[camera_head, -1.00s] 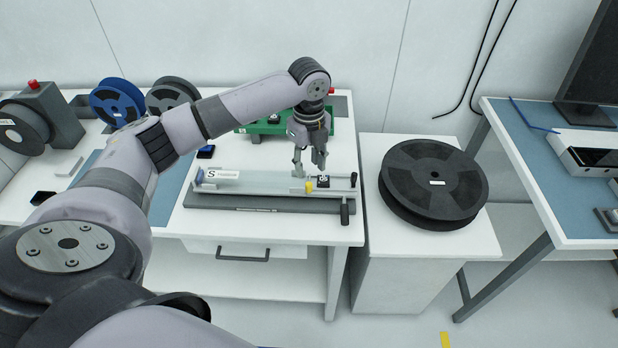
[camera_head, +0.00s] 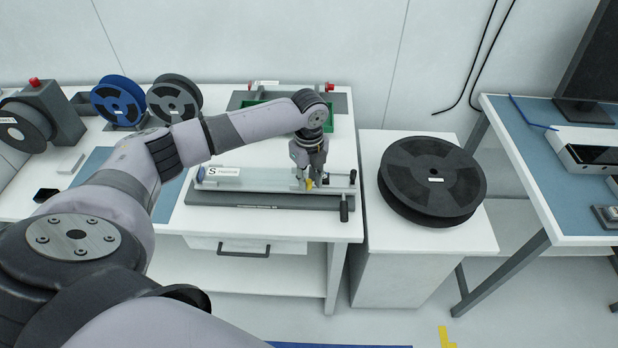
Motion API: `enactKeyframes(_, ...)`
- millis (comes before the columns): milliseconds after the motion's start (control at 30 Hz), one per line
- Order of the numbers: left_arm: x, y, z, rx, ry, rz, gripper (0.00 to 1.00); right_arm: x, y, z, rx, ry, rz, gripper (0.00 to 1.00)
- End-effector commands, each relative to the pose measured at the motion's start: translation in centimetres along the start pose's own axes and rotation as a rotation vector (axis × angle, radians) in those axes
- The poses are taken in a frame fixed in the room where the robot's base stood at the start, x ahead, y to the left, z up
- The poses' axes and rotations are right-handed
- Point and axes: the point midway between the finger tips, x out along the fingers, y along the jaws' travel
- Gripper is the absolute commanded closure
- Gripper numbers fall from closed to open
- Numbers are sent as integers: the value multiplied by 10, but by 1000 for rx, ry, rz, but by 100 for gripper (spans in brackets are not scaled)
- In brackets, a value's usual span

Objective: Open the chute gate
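The chute (camera_head: 268,181) is a long pale rail with a white "S" label, lying on a grey base on the white bench. A small yellow gate piece (camera_head: 309,184) shows near its right end. My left gripper (camera_head: 312,182) points down over that end, its fingertips apart and close to the yellow piece. I cannot tell whether the fingers touch it. The gripper hides part of the rail there. My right gripper is not in view.
A black handle (camera_head: 344,210) sticks out at the base's right end. A green tray (camera_head: 343,127) is behind my arm. Blue (camera_head: 118,100) and grey (camera_head: 174,98) reels stand at the back left. A large black reel (camera_head: 432,178) lies on the white cabinet at right.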

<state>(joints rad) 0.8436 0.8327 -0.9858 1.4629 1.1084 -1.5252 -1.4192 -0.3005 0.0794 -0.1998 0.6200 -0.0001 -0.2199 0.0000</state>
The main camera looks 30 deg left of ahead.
Motion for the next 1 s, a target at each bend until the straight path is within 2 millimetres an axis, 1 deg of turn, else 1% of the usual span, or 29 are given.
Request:
enactKeyframes(33,0,0,0,0,0,0,82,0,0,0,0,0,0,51)
enactKeyframes(300,0,0,0,0,0,0,100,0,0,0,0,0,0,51)
enactKeyframes(867,-1,0,0,-1,-1,-1,100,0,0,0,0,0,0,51)
enactKeyframes(1000,-2,0,0,-1,0,0,100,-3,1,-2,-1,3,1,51)
